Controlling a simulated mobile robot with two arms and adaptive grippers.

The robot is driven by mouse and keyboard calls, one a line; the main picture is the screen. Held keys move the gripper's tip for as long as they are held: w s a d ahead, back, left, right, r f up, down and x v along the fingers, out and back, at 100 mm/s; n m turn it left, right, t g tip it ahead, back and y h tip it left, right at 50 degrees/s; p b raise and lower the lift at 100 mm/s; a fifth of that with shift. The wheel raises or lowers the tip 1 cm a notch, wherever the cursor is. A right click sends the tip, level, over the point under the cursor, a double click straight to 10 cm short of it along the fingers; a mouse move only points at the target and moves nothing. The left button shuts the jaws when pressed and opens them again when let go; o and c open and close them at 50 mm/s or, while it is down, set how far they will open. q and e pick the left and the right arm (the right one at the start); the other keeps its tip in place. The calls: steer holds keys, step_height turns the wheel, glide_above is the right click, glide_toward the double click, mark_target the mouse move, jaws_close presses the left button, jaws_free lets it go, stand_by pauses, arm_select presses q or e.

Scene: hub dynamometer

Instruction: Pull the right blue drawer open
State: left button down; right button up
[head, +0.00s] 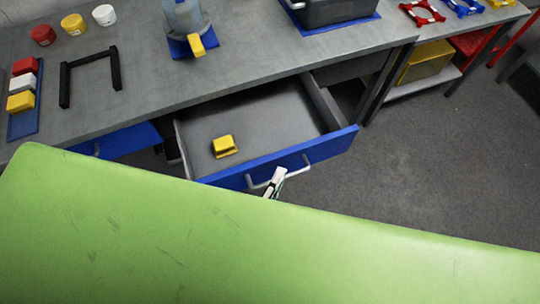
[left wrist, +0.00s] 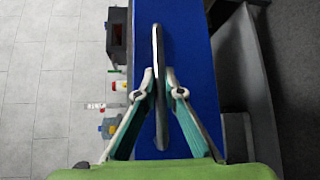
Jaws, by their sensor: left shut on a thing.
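The right blue drawer (head: 330,146) stands well out from under the grey bench, with its grey inside showing. A yellow block (head: 224,146) lies inside it, left of the middle. My left gripper (head: 275,182) is at the metal handle (head: 303,163) on the blue front. In the left wrist view the two fingers of the left gripper (left wrist: 160,78) close on both sides of the handle (left wrist: 158,45), with the blue front (left wrist: 190,70) behind. My green arm hides part of the drawer front's near side in the head view. My right gripper is not in view.
Left of it is another blue drawer front (head: 125,141), partly hidden. The grey bench (head: 240,60) carries a black frame (head: 90,65), coloured jars, blocks on a blue tray (head: 23,124) and a grey bin (head: 335,10). The floor (head: 430,150) to the right is clear.

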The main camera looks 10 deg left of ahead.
arm_select(q)
steer(key=shift+s+d, duration=0.65)
steer(key=shift+s, duration=0.3)
steer(key=shift+s+d, duration=0.6)
steer(key=shift+s, duration=0.3)
steer(key=c, duration=2.1)
jaws_free()
steer(key=shift+c, duration=0.2)
steer(key=v, duration=0.7)
steer(key=shift+s, duration=0.2)
